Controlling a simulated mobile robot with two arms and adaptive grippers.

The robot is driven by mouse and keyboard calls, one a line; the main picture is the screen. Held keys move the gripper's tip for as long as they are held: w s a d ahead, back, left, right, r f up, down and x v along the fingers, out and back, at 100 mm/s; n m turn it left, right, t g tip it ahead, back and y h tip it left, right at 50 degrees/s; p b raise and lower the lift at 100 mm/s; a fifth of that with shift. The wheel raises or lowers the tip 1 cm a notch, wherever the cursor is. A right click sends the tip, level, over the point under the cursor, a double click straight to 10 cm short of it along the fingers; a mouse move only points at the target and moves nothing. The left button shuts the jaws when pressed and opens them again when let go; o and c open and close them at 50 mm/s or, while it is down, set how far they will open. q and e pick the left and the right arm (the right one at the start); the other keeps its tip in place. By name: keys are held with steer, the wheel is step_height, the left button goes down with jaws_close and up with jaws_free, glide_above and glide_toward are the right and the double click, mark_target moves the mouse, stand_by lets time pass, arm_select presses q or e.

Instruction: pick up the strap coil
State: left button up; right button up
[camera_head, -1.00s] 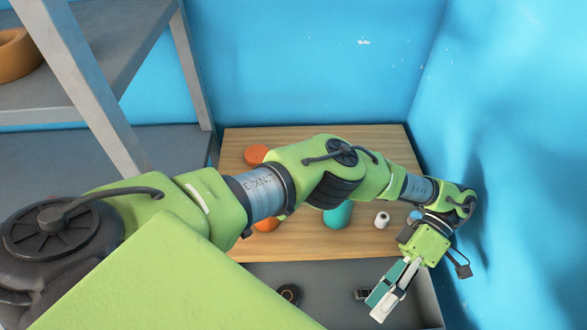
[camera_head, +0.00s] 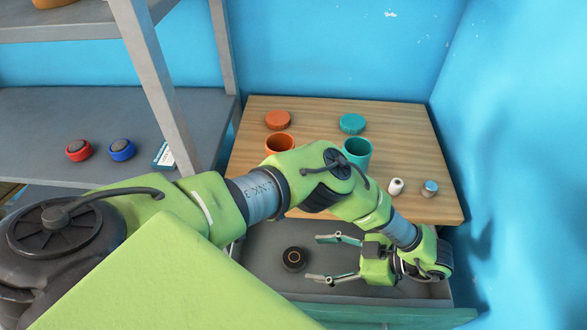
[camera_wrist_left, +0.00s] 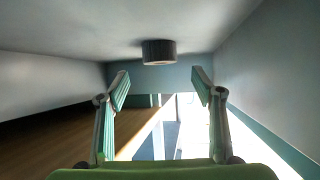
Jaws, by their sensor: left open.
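The strap coil (camera_head: 294,259) is a black round roll with a light ring on its top. It lies in the open grey drawer below the wooden tabletop. My left gripper (camera_head: 320,258) is open and empty, just right of the coil, with its fingers pointing left toward it. In the left wrist view the coil (camera_wrist_left: 158,52) is a dark cylinder beyond and between the open fingertips (camera_wrist_left: 161,85), apart from them. My right gripper is not in view.
The drawer (camera_head: 262,238) has walls around the coil. The wooden tabletop (camera_head: 405,140) holds an orange cup (camera_head: 280,143), a teal cup (camera_head: 358,150), two lids, a white roll (camera_head: 396,186) and a small jar (camera_head: 430,188). A grey shelf (camera_head: 60,115) stands left.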

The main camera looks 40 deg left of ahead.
mark_target(297, 258)
arm_select(q)
steer(key=x, duration=0.2)
steer(key=shift+s+a+f, duration=0.15)
steer(key=shift+s+a, duration=0.1)
steer(key=p+x, duration=0.1)
steer(key=x, duration=0.4)
steer(key=shift+a+f, duration=0.1)
steer(key=shift+a, duration=0.05)
steer(key=shift+w, duration=0.1)
steer(key=c, duration=1.3)
